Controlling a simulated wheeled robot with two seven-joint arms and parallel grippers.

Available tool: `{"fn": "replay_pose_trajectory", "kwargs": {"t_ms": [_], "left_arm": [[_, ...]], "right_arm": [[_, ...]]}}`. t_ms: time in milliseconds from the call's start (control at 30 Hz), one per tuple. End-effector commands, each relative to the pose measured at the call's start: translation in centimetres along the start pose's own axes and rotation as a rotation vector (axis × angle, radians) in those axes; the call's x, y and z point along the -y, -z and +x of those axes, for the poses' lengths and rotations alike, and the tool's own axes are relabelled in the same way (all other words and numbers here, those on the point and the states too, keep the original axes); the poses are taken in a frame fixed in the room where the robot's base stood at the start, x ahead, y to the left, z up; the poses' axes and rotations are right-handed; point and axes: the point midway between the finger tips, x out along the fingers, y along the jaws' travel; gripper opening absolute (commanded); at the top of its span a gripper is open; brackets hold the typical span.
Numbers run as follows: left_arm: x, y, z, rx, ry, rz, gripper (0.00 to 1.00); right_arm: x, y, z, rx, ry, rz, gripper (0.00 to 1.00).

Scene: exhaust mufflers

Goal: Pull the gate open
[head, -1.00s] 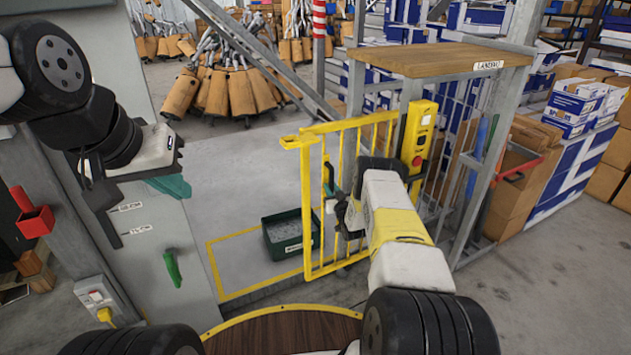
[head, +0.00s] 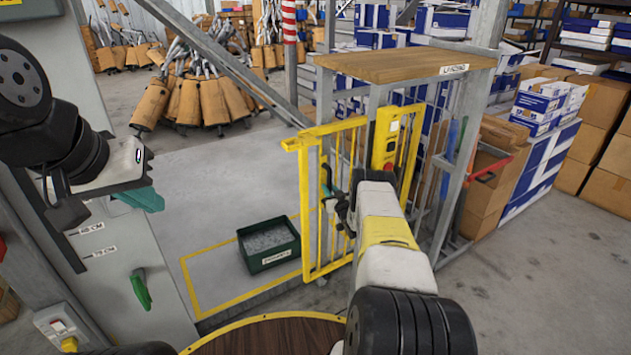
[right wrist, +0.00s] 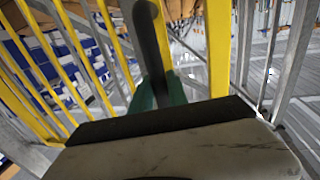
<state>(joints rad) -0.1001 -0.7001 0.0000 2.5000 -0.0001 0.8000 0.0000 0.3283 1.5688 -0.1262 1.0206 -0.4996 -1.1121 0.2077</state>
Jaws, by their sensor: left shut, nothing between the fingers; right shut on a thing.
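The yellow barred gate (head: 308,205) stands at an angle in front of the wooden-topped landing frame, its free edge to the left. A dark upright handle (head: 326,180) is on its bars near the free edge. My right gripper (head: 335,207) is at this handle, partly hidden by its own arm. In the right wrist view, its green fingers (right wrist: 165,95) are shut on the dark handle bar (right wrist: 150,45), with yellow gate bars behind. My left gripper (head: 143,199) is shut and empty, its teal fingers in front of the grey cabinet at the left.
A dark green bin (head: 268,246) of grey pieces stands on the floor inside a yellow outline, left of the gate. Boxes (head: 540,150) stand at right. Floor left of the gate is mostly clear.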

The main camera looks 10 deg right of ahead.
Motion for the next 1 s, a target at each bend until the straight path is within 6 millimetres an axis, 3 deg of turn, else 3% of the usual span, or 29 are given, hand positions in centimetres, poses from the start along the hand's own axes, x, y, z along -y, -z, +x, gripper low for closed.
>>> {"fn": "replay_pose_trajectory", "kwargs": {"t_ms": [33, 67, 133, 167, 533, 767, 1000], "left_arm": [[0.0, 0.0, 0.0, 0.000, 0.000, 0.000, 0.00], [0.0, 0.0, 0.0, 0.000, 0.000, 0.000, 0.00], [0.0, 0.0, 0.0, 0.000, 0.000, 0.000, 0.00], [0.0, 0.0, 0.0, 0.000, 0.000, 0.000, 0.00], [0.0, 0.0, 0.0, 0.000, 0.000, 0.000, 0.00], [0.0, 0.0, 0.0, 0.000, 0.000, 0.000, 0.00], [0.0, 0.0, 0.0, 0.000, 0.000, 0.000, 0.00]], "right_arm": [[-0.1, -0.1, -0.1, 0.003, -0.002, 0.000, 0.00], [-0.1, -0.1, -0.1, 0.003, -0.002, 0.000, 0.26], [-0.1, -0.1, -0.1, 0.002, -0.002, 0.000, 0.39], [-0.1, -0.1, -0.1, 0.002, -0.002, 0.000, 0.41], [-0.1, 0.4, 0.0, 0.000, -0.001, 0.000, 0.41], [-0.2, 4.0, 0.0, 0.000, -0.002, 0.000, 0.41], [1.9, 3.9, -4.2, 0.004, -0.002, 0.003, 0.41]]}}
